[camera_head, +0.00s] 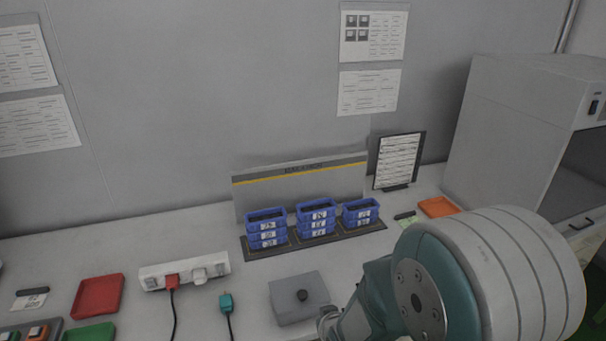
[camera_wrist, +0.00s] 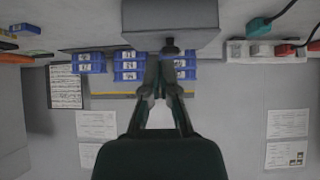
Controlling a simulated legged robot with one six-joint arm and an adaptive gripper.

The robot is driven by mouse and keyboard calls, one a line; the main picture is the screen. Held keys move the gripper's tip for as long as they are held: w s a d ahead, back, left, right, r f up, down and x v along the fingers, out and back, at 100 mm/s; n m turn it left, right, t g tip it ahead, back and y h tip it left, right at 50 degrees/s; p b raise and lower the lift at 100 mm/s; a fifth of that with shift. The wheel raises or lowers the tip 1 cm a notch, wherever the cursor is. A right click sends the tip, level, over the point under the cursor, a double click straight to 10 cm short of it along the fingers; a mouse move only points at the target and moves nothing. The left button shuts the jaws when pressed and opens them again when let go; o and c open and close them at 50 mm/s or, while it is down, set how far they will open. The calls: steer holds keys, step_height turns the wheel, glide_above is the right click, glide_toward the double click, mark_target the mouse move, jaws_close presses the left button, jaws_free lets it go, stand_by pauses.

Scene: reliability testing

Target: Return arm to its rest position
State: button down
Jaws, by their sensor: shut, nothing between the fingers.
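My gripper (camera_wrist: 160,60) shows in the wrist view, where the scene appears upside down. Its two fingers are drawn together and hold nothing. In the picture the fingertips overlap the area by the black knob of a grey box (camera_wrist: 150,18); I cannot tell how far apart they are. In the head view my arm (camera_head: 500,275) fills the lower right, reaching in beside the grey box (camera_head: 289,290). The fingers are mostly hidden there, behind the arm and at the bottom edge.
Stacked blue bins (camera_head: 266,238) stand on a dark mat by the wall. A power strip (camera_head: 155,280) with a red plug, a teal plug (camera_head: 226,302) and a red tray (camera_head: 97,296) lie left. A framed sheet (camera_head: 398,160), an orange tray (camera_head: 437,207) and a grey cabinet (camera_head: 520,115) are right.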

steer(key=s+d+r+m+g+h, duration=0.1)
steer(key=s+d+r, duration=0.4)
steer(key=s+r, duration=0.4)
steer(key=s+d+r+m+g+h, duration=0.1)
steer(key=s+d+r+m+g, duration=0.1)
steer(key=s+d+r, duration=0.3)
steer(key=v, duration=0.9)
steer(key=shift+d+r, duration=0.2)
steer(key=shift+s, duration=0.1)
